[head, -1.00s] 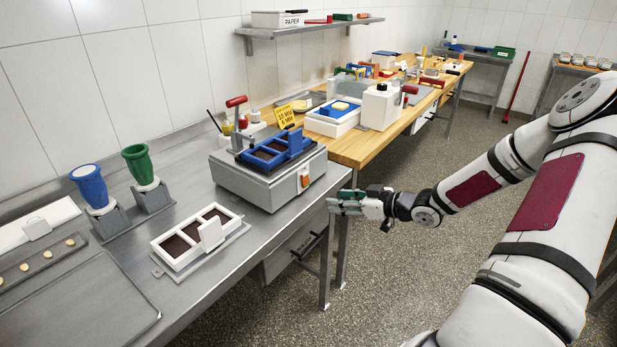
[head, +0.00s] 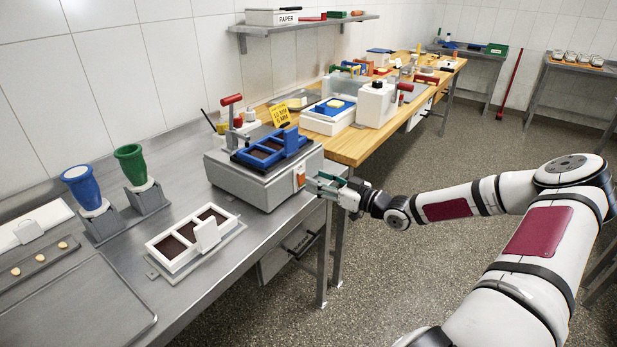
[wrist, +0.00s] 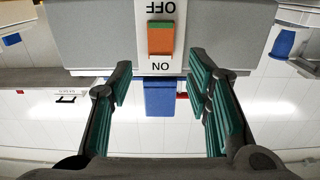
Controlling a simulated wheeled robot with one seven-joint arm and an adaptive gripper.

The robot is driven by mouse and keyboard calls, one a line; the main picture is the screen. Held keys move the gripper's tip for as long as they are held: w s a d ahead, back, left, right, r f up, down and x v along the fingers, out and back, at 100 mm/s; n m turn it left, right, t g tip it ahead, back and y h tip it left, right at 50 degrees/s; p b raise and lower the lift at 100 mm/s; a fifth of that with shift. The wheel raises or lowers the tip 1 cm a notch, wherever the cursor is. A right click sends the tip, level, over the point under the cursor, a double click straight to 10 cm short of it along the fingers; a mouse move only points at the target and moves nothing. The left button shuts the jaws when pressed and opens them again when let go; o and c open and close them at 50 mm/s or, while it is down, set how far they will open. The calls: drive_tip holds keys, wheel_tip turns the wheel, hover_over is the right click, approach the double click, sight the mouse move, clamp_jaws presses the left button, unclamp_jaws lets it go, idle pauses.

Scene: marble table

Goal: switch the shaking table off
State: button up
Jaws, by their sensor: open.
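The shaking table (head: 240,187) is a grey box on the steel bench, with a blue mould frame (head: 270,150) on top. Its orange rocker switch (head: 299,177) is on the face towards my arm. In the wrist view, which is upside down, the switch (wrist: 160,40) shows orange with a green strip at its OFF-side edge. ON is printed at the picture's lower end and OFF at the upper end. My gripper (head: 320,184) is open and empty, just in front of the switch face. In the wrist view its fingers (wrist: 160,80) lie either side of the switch's line.
A white mould (head: 180,263) lies on the bench in front of the shaking table. Blue (head: 82,186) and green (head: 133,163) cups stand at the left. A wooden bench (head: 352,149) adjoins on the right. The floor beside my arm is clear.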

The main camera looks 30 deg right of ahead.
sight(303, 174)
drive_tip(key=shift+x, duration=2.05)
